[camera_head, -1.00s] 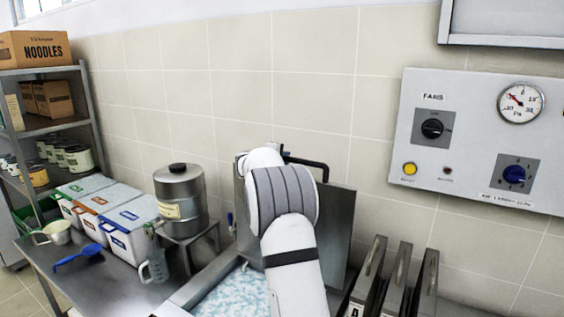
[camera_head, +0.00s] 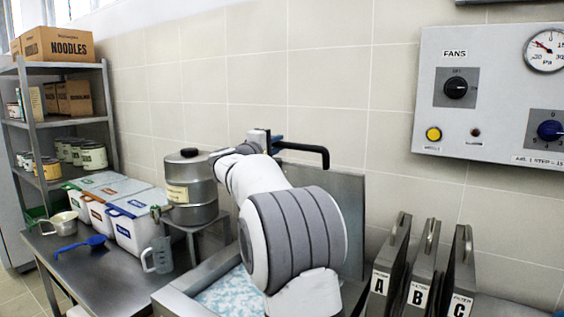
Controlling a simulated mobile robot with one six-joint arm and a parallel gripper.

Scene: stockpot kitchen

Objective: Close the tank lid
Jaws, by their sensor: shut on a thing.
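The tank lid (camera_head: 347,215) is a grey metal plate standing upright, raised at the back of the tank, close to the tiled wall. Its black bar handle (camera_head: 315,149) sticks out at the top. The open tank (camera_head: 180,305) shows its metal rim and bluish-white foamy contents (camera_head: 225,296) in front of the lid. My gripper (camera_head: 268,139) is at the left end of the handle, shut on it. My arm hides its fingertips in part, and much of the lid and tank opening.
Filter plates (camera_head: 418,270) marked A, B and C stand right of the tank. Left are a metal canister (camera_head: 190,190) on a stand, lidded tubs (camera_head: 135,228), a clear jug (camera_head: 160,256) and a blue scoop (camera_head: 82,247). A control panel (camera_head: 490,95) hangs on the wall.

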